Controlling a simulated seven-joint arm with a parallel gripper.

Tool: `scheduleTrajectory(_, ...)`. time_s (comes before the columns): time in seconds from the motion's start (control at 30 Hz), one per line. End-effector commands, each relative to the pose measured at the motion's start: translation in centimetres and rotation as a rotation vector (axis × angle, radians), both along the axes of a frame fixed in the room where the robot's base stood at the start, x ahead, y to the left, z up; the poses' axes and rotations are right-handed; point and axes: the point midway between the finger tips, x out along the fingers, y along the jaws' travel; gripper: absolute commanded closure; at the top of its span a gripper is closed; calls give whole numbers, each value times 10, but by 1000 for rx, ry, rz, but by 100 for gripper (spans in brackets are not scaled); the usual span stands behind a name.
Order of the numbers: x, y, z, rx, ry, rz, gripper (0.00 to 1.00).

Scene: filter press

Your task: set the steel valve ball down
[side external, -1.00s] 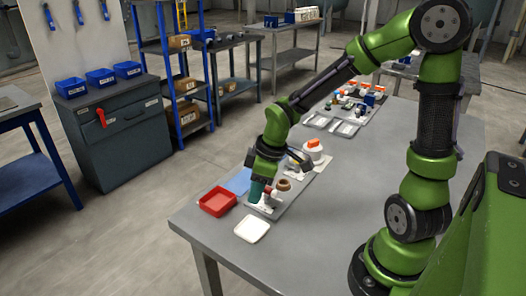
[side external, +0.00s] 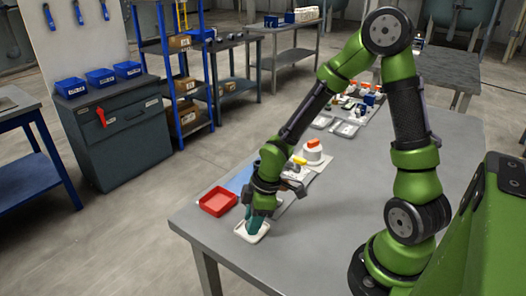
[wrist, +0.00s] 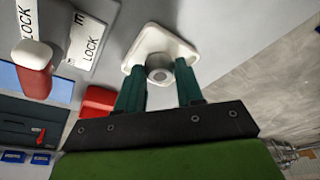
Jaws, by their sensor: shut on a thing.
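My gripper (side external: 251,221) points down over the small white tray (side external: 241,234) near the table's front left edge. In the wrist view, the steel valve ball (wrist: 160,68) is a grey, rounded piece with a hole, held between the two teal fingers of my gripper (wrist: 160,80). The white tray (wrist: 149,42) shows right behind the ball. I cannot tell whether the ball touches the tray. The ball is hidden in the side view.
A red tray (side external: 217,202) stands just left of my gripper, with a blue mat (side external: 238,180) behind it. A red-and-white part (wrist: 35,68) and white LOCK cards (wrist: 92,38) lie nearby. A white tub with an orange top (side external: 313,152) stands farther back.

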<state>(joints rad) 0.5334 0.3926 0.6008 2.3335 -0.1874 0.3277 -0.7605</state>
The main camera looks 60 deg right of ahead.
Motion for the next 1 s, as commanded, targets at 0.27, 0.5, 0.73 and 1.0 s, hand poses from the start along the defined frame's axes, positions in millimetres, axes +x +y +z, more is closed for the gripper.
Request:
scheduleTrajectory(0.27, 0, 0, -3, 1, 1, 0, 62)
scheduleTrajectory(0.5, 0, 0, -2, 0, 0, -1, 53)
scheduleTrajectory(0.73, 0, -2, 5, 0, -3, -4, 53)
scheduleTrajectory(1.0, -7, -11, 45, -4, -5, -10, 53)
